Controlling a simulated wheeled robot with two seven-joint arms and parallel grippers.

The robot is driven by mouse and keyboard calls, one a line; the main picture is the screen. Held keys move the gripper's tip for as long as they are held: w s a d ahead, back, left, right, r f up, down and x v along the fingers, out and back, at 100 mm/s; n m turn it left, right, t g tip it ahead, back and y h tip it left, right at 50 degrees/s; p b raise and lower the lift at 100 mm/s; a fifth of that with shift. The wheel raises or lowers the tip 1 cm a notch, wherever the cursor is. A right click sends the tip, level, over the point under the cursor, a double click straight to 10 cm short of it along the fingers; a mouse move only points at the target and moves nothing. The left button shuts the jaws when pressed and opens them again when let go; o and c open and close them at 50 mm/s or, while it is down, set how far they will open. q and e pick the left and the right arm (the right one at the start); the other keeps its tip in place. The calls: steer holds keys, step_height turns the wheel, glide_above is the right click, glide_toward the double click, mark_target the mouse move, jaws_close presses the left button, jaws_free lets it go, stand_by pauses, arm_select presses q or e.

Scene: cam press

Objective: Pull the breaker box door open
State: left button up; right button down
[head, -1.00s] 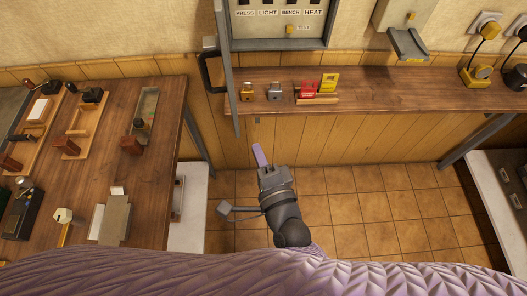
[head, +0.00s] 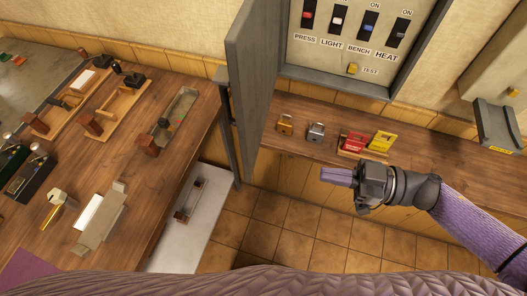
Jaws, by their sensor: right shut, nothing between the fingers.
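The grey breaker box door (head: 254,75) stands swung out from the wall on the left side of the box, and I see its broad inner face. A dark handle (head: 224,97) shows partly behind the door's left edge. My left gripper is not in view.
Below the box, a wooden shelf (head: 455,155) holds a brass padlock (head: 285,124), a grey padlock (head: 316,132), red tags (head: 353,143) and yellow tags (head: 381,142). A workbench (head: 160,190) with tools fills the left. Tiled floor (head: 290,225) is clear between.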

mark_target(251, 161)
steer(key=a, duration=0.3)
steer(key=w+a+p, duration=0.1)
steer(key=a, duration=0.3)
steer(key=w+a, duration=0.1)
steer(key=a, duration=0.3)
steer(key=shift+w+a+p, duration=0.15)
steer(key=shift+p, duration=0.15)
steer(key=shift+a, duration=0.35)
steer(key=shift+w+a+r+t, duration=0.1)
steer(key=shift+a+t, duration=0.1)
steer(key=shift+t, duration=0.1)
steer(key=w+a+m+t+h+p, duration=0.1)
steer(key=a+m+t+p, duration=0.1)
steer(key=a, duration=0.4)
steer(key=shift+w+a+m+t, duration=0.35)
steer(key=shift+m+t, duration=0.15)
steer(key=shift+t, duration=0.4)
steer(key=shift+s, duration=0.1)
